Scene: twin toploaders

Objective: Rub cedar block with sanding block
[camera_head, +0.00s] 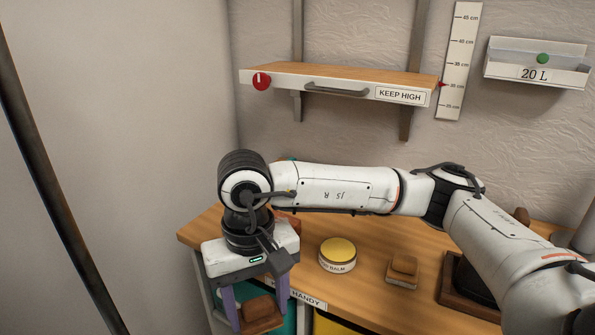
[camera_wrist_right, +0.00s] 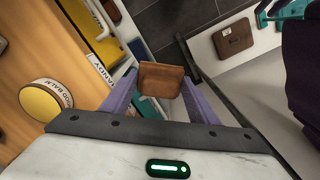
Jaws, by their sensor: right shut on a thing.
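My right gripper (camera_head: 256,307) is at the lower left of the head view, in front of the workbench's front edge. Its purple fingers are shut on a brown block (camera_head: 262,308), which also shows between the fingertips in the right wrist view (camera_wrist_right: 162,79). The held block has a raised upper part on a wider base. A similar small brown block (camera_head: 403,268) lies on the bench, apart from the gripper. I cannot tell which of them is the cedar block and which the sanding block. My left gripper is not in view.
A yellow-topped tin (camera_head: 338,253) stands on the wooden bench (camera_head: 370,295) between the gripper and the small block. A dark stand (camera_head: 465,285) is at the right. A shelf (camera_head: 340,77) hangs above. Below the bench front are coloured bins (camera_head: 335,325).

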